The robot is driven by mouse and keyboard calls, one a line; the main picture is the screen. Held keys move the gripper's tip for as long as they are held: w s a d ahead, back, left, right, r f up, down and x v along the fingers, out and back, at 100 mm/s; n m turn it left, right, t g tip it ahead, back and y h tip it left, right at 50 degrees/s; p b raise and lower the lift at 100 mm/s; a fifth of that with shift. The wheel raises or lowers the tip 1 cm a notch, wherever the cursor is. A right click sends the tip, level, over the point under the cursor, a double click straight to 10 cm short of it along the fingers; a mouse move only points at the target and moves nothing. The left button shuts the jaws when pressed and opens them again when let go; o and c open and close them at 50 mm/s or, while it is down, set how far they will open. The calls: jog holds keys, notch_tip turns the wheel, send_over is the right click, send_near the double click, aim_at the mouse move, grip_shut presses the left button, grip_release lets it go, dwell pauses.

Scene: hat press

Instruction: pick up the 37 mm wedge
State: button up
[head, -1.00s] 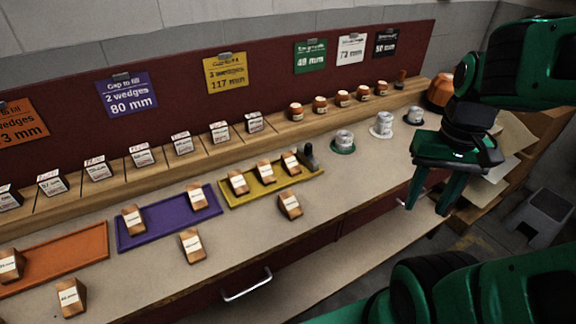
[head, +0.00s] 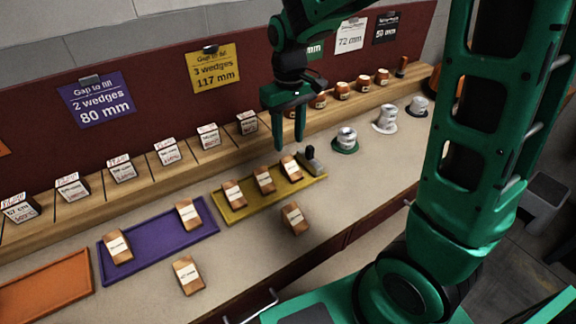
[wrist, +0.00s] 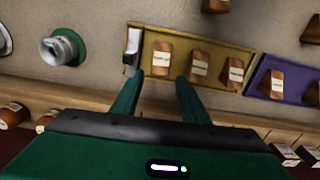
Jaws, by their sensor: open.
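Several wooden wedges with white labels show, but I cannot read which is the 37 mm one. Three sit in the yellow tray: a left wedge (head: 233,194), a middle wedge (head: 264,180) and a right wedge (head: 291,168). Two more, one left (head: 118,246) and one right (head: 189,214), sit in the purple tray. Loose wedges lie on the bench before the yellow tray (head: 294,217) and the purple tray (head: 187,275). My gripper (head: 289,140) is open and empty above the back of the yellow tray. In the wrist view its fingers (wrist: 158,82) point toward the yellow tray's end wedge (wrist: 161,58).
The yellow tray (head: 231,217) has a small grey-and-dark device (head: 312,160) at its right end. The purple tray (head: 157,252) and orange tray (head: 45,300) lie left. A ledge (head: 140,193) behind holds labelled blocks and orange-brown jars. Hat-shaped pieces (head: 346,140) stand right.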

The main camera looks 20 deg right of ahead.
aim_at(289, 161)
notch_tip(289, 161, down, 5)
jog(key=shift+a+r, duration=0.1)
jog(key=shift+r, duration=0.05)
jog(key=shift+f, duration=2.55)
jog(key=c, duration=0.8)
